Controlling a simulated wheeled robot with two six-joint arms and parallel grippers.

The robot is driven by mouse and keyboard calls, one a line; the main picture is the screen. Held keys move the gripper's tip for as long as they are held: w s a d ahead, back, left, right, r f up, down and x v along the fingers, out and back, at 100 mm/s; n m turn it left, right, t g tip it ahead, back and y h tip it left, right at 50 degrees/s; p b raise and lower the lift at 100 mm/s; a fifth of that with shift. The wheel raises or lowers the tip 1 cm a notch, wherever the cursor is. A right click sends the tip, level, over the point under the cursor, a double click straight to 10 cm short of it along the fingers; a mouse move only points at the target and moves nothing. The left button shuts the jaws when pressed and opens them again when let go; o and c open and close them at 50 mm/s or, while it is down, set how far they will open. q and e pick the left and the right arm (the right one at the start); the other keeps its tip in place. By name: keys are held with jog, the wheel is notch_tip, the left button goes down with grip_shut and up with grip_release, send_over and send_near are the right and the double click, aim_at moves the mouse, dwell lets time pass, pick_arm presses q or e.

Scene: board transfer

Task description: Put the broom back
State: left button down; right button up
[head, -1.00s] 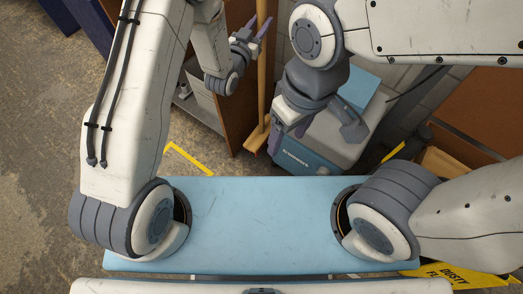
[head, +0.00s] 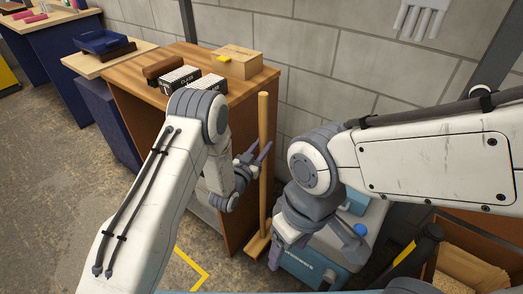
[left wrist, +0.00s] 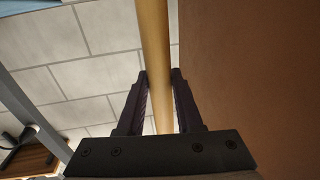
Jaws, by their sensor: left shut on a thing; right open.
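The broom stands upright, its wooden handle (head: 263,117) beside the end of a wooden cabinet and its head (head: 257,246) low near the floor. My left gripper (head: 258,155) is at the handle, partway up. In the left wrist view the handle (left wrist: 155,35) runs between the two dark fingers of my left gripper (left wrist: 160,77), which is shut on it. My right gripper (head: 275,252) is open and points down, to the right of the broom head. Its fingers are partly hidden by its wrist.
The wooden cabinet (head: 218,88) carries small boxes and a cardboard box (head: 238,62). A blue and grey machine (head: 312,265) stands behind my right gripper. A grey block wall (head: 330,65) closes the back. A yellow floor line (head: 192,262) lies at the front.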

pick_arm(q)
jog(key=shift+f, duration=0.65)
jog(key=c, duration=0.6)
grip_release()
jog(key=shift+f, duration=0.1)
